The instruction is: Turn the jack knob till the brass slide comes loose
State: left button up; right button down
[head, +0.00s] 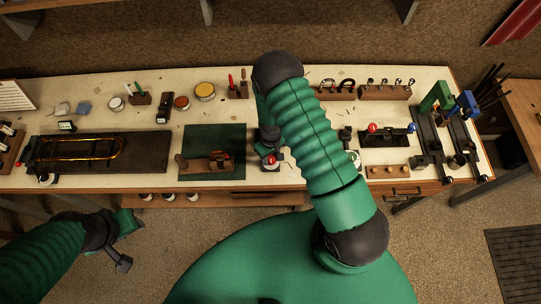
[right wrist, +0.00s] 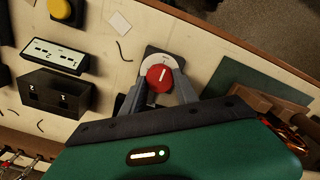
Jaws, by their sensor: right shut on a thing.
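A red knob (right wrist: 159,77) with a white mark sits on a round white dial with a dark base; it also shows in the head view (head: 270,160). My right gripper (right wrist: 158,88) is shut on the knob, one finger on each side. The fingers partly hide the dial. Just left of it in the head view, a wooden block with a curved brass piece (head: 222,155) lies on a green mat (head: 213,135). A long brass slide (head: 80,140) lies on a dark board at the left. My left gripper (head: 128,228) hangs in front of the bench, away from everything.
A black box (right wrist: 55,92) and a white-faced display (right wrist: 54,55) stand near the dial in the right wrist view. Tins, including a yellow one (head: 205,91), line the back of the bench (head: 232,112). Clamps (head: 440,120) stand at the right end.

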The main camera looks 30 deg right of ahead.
jog(key=shift+w+m, duration=0.15)
jog(key=shift+m, duration=0.15)
jog(key=shift+m+b, duration=0.65)
jog(key=shift+m, duration=0.35)
jog(key=m+b, duration=0.1)
jog(key=m, duration=0.1)
jog(key=shift+d+m, duration=0.1)
jog(key=shift+m, duration=0.2)
jog(key=m+b, duration=0.1)
jog(key=m, duration=0.2)
jog(key=shift+r+m, duration=0.1)
jog(key=shift+m, duration=0.2)
jog(key=m, duration=0.3)
jog(key=shift+m+b, duration=0.3)
jog(key=m, duration=0.4)
jog(key=shift+m, duration=0.3)
jog(key=shift+r+m, duration=0.1)
jog(key=shift+m, duration=2.2)
